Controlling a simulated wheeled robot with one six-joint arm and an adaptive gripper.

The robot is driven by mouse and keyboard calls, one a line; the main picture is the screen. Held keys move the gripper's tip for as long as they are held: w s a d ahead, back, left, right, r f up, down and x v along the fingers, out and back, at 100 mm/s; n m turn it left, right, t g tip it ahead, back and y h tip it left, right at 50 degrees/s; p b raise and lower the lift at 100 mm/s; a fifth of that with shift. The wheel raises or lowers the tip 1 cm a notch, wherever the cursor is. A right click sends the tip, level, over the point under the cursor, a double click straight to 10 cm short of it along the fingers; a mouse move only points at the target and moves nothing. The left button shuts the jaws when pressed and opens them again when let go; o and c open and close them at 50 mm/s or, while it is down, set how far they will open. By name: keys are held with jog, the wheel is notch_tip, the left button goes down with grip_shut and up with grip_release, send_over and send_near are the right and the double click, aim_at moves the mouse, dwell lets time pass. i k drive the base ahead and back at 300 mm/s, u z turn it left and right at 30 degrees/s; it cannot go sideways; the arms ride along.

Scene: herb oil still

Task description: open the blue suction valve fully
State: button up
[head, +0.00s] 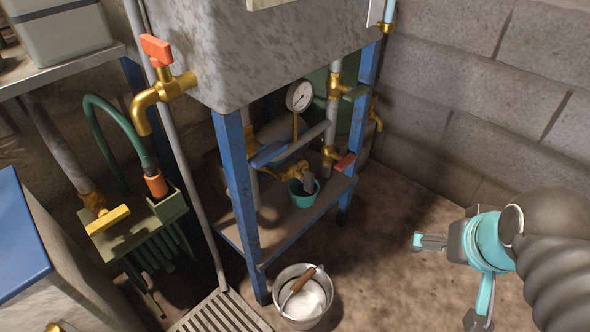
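The blue valve handle (268,154) is under the grey tank, inside the blue-legged stand, just right of the front leg. It is a short lever beside brass fittings (288,172). The handle slants up to the right; I cannot tell how far the valve is turned. My gripper (448,281) is at the lower right, over the floor, well apart from the valve and outside the stand. Its two fingers are spread wide with nothing between them.
The stand's blue front leg (236,185) and right leg (362,85) flank the valve. A teal cup (303,194), a red handle (344,162) and a gauge (299,96) are close by. A metal bucket (303,300) stands in front. The floor at right is clear.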

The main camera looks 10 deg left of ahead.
aim_at(264, 154)
jog(key=u, duration=1.85)
jog(key=k, duration=0.95)
jog(key=z, duration=0.4)
